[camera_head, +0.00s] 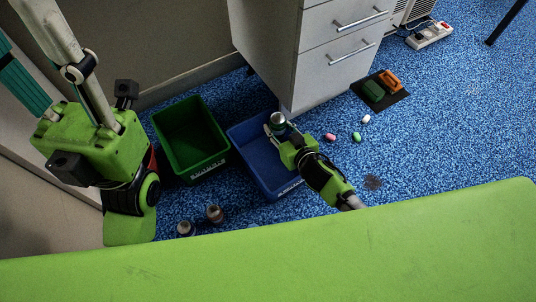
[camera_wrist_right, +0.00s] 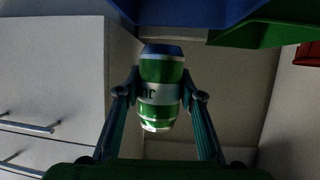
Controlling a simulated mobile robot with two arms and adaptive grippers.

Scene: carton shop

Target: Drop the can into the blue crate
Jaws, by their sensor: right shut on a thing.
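The can (camera_head: 278,120) is green and silver. My right gripper (camera_head: 279,128) is shut on it and holds it at the blue crate's upper right corner in the head view. In the right wrist view the can (camera_wrist_right: 162,88) sits between both fingers, its blue-dark end toward the crate. The blue crate (camera_head: 243,131) stands on the floor, partly hidden by my right arm; part of it shows at the top of the wrist view (camera_wrist_right: 185,10). How high the can is over it is unclear. My left gripper (camera_head: 88,143) is raised at the left, its fingertips cut off.
A green crate (camera_head: 208,162) stands left of the blue one. A drawer cabinet (camera_head: 285,50) stands close behind the blue crate. Small capsule-like items (camera_head: 330,137) and a dark mat (camera_head: 390,97) with blocks lie right. Two small jars (camera_head: 214,213) lie in front.

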